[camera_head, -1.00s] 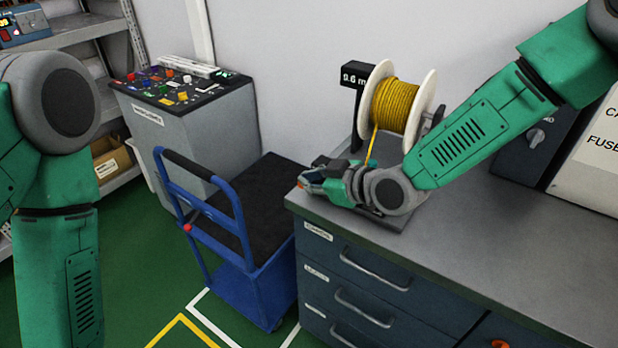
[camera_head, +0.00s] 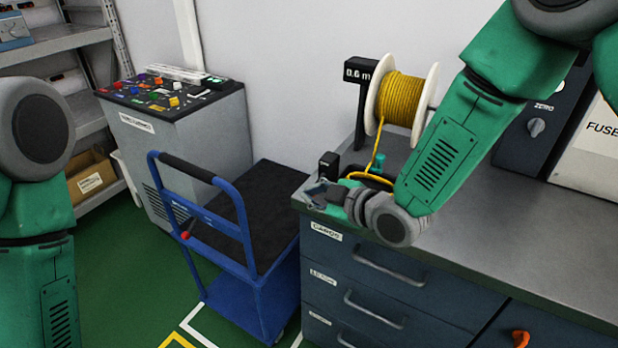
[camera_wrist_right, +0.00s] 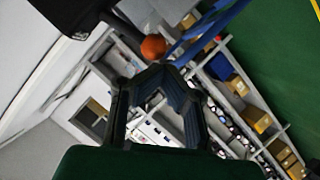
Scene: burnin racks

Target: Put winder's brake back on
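The winder holds a white-flanged spool of yellow cord (camera_head: 402,100) at the back of the bench. A black display (camera_head: 359,70) reading about 0.6 m stands beside it. Yellow cord runs down to a loop (camera_head: 370,179) behind my right wrist. A small black block (camera_head: 328,165) stands behind my right gripper (camera_head: 322,193), which is low over the bench's front left corner. In the wrist view, an orange knob (camera_wrist_right: 153,47) shows just past the fingers (camera_wrist_right: 155,82); contact is unclear. I cannot tell which part is the brake. My left gripper is out of frame.
The grey bench (camera_head: 480,225) has clear top to the right. A blue trolley (camera_head: 232,285) stands left of it, before a grey control console (camera_head: 190,135). Shelves (camera_head: 60,40) are at far left. A dark panel with a knob (camera_head: 537,127) stands at back right.

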